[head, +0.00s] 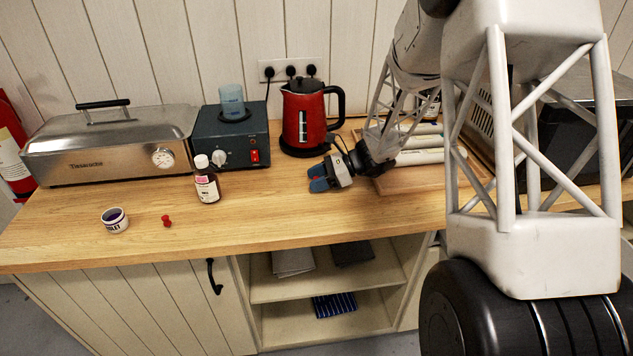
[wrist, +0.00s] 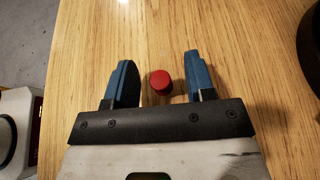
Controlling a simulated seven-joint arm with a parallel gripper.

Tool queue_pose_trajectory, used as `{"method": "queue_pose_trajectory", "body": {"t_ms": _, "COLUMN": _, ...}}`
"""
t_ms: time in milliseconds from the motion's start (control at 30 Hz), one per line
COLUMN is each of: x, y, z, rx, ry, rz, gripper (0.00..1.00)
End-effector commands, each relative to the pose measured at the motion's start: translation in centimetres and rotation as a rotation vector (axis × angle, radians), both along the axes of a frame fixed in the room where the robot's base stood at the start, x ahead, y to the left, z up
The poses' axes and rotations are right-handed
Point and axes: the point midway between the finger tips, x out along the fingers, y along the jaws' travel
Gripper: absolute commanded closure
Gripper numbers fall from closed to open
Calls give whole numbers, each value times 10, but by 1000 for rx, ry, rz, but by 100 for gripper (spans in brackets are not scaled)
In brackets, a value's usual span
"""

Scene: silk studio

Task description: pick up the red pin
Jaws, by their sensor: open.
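In the head view the small red pin (head: 167,221) stands on the wooden worktop, just right of a small labelled pot. My gripper (head: 317,179) is low over the worktop in front of the red kettle, well to the right of that pin, its blue fingers pointing left. In the wrist view my gripper (wrist: 157,80) is open, and a red round-topped piece (wrist: 160,82) shows between the fingers with a gap on both sides.
Behind are a steel box (head: 90,150), a dark heater unit (head: 232,140) and the red kettle (head: 302,120). A wooden tray (head: 400,183) lies right of my gripper. The worktop's front middle is clear.

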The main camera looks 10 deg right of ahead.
Motion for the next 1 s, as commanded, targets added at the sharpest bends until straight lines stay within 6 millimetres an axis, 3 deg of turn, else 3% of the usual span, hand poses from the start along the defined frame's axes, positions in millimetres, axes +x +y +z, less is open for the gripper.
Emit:
{"method": "queue_pose_trajectory", "body": {"t_ms": 467, "x": 0, "y": 0, "z": 0, "rx": 0, "ry": 0, "rz": 0, "gripper": 52}}
{"method": "queue_pose_trajectory", "body": {"t_ms": 767, "x": 0, "y": 0, "z": 0, "rx": 0, "ry": 0, "rz": 0, "gripper": 98}}
{"method": "queue_pose_trajectory", "body": {"t_ms": 1000, "x": 0, "y": 0, "z": 0, "rx": 0, "ry": 0, "rz": 0, "gripper": 100}}
